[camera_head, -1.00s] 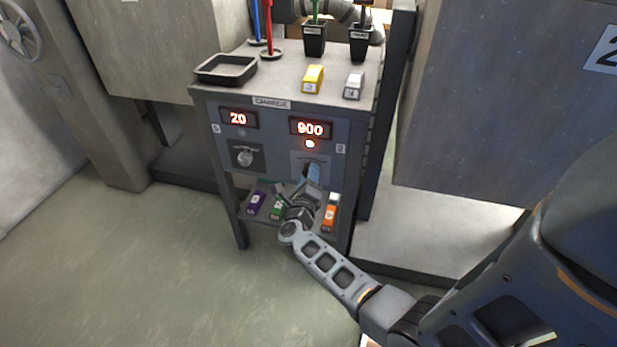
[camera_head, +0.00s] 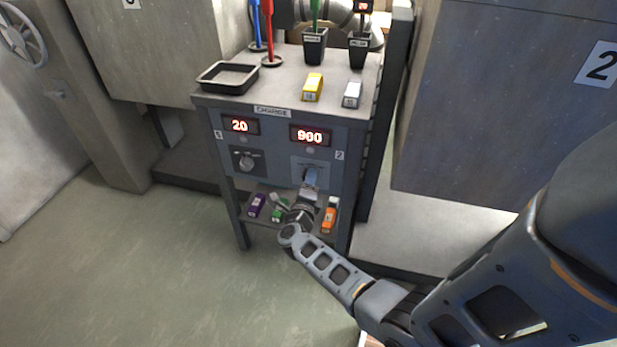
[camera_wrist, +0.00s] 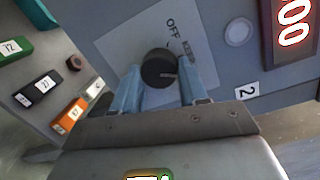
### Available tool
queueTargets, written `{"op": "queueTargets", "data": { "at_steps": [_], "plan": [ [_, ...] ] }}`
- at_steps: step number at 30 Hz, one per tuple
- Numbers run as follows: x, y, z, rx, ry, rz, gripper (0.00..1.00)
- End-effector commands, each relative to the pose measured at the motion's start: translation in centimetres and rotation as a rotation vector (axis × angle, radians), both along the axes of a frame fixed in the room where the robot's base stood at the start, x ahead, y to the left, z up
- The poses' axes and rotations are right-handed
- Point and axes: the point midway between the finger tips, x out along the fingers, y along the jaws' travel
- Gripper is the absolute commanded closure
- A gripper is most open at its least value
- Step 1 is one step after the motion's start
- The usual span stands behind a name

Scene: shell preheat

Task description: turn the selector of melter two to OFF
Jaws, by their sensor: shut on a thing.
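The selector of melter two is a round black knob (camera_wrist: 158,66) on a pale plate (camera_wrist: 112,44) lettered OFF. In the wrist view, a light mark on the knob points toward the right; its exact setting is hard to read. My gripper (camera_wrist: 160,82) is shut on the knob, one blue finger on each side. In the head view, my gripper (camera_head: 310,180) covers most of this selector, below the display reading 900 (camera_head: 310,136). The round lamp (camera_wrist: 239,31) beside the plate is unlit.
The other selector (camera_head: 246,161) sits to the left under a display reading 20 (camera_head: 240,125). Purple (camera_head: 257,205), green (camera_head: 279,210) and orange (camera_head: 329,216) blocks lie on the shelf below. A black tray (camera_head: 227,78) stands on top.

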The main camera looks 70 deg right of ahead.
Motion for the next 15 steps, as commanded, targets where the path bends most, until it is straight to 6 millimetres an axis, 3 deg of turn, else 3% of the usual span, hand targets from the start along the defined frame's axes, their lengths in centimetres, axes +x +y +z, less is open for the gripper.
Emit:
{"op": "queueTargets", "data": {
  "at_steps": [15],
  "plan": [
    [0.17, 0.11, 0.5, -0.036, 0.493, 0.004, 0.87]
  ]
}}
